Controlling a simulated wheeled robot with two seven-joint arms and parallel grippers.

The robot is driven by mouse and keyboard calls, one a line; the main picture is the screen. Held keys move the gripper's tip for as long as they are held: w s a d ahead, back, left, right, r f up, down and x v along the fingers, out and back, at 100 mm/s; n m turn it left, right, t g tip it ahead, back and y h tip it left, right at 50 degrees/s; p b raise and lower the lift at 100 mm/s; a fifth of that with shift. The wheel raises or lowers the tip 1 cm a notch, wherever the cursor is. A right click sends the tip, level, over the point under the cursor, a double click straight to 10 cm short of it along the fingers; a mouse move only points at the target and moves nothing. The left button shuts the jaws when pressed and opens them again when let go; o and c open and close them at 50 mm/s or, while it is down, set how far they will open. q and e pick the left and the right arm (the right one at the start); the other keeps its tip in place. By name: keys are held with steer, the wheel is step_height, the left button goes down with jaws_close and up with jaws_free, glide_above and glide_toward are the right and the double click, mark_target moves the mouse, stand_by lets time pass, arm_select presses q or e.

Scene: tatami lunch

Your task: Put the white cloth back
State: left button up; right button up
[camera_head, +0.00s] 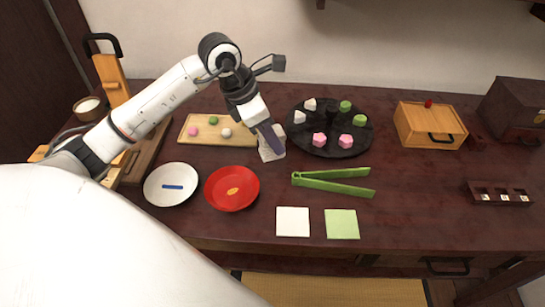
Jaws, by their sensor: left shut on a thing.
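The white cloth (267,154) is a small pale piece between the wooden board and the black round tray. My left gripper (270,140) comes in from the upper left, points down, and is shut on the cloth. Its dark fingers cover part of the cloth. I cannot tell whether the cloth touches the table or hangs just above it. My right gripper is not in view.
A wooden board (190,139) with small sweets, a black tray (335,150) with several pieces, a red dish (232,205), a white plate (155,192) and green tongs (335,186) surround the gripper. White (293,222) and green (342,224) squares lie in front.

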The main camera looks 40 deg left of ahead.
mark_target(273, 154)
arm_select(q)
steer(key=shift+f, duration=2.85)
steer(key=shift+f, duration=0.2)
steer(key=o, duration=1)
steer(key=shift+r, duration=0.1)
steer(key=shift+r, duration=0.1)
steer(key=v, duration=1.2)
